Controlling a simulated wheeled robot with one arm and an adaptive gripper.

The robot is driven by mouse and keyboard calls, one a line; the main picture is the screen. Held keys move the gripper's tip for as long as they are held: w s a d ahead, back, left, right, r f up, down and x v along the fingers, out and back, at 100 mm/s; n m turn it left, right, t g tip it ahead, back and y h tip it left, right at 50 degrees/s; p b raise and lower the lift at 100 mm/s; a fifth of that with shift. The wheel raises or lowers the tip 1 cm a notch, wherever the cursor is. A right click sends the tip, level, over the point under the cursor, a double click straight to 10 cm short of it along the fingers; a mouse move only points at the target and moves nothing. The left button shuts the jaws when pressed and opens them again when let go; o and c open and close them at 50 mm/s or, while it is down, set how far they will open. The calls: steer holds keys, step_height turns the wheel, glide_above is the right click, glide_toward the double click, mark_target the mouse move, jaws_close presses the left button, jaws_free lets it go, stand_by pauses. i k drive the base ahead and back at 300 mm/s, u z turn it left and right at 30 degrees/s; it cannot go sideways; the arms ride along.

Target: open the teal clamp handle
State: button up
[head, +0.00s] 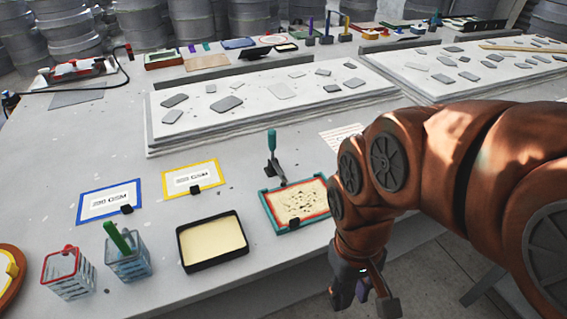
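The teal clamp handle (271,140) stands upright on a dark clamp (275,170) at the back edge of a teal-framed mould (267,212). The mould has a red inner border and a cream, speckled filling. My gripper (366,295) hangs low in front of the table's front edge, to the right of and nearer than the mould, well apart from the handle. Its fingers point down and are spread, with nothing seen between them. My orange arm reaches in from the right and covers the table to the right of the mould.
A black tray (182,255) with cream filling sits left of the mould. Yellow (166,187) and blue (81,208) framed cards lie behind it. Red (47,273) and blue-grey (112,266) baskets stand front left. White slabs (250,117) with grey pieces lie behind.

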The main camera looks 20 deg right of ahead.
mark_target(272, 133)
steer(key=k, duration=0.5)
steer(key=z, duration=1.15)
steer(key=i, duration=1)
steer(key=u, duration=2.7)
steer(key=i, duration=0.5)
steer(key=u, duration=0.05)
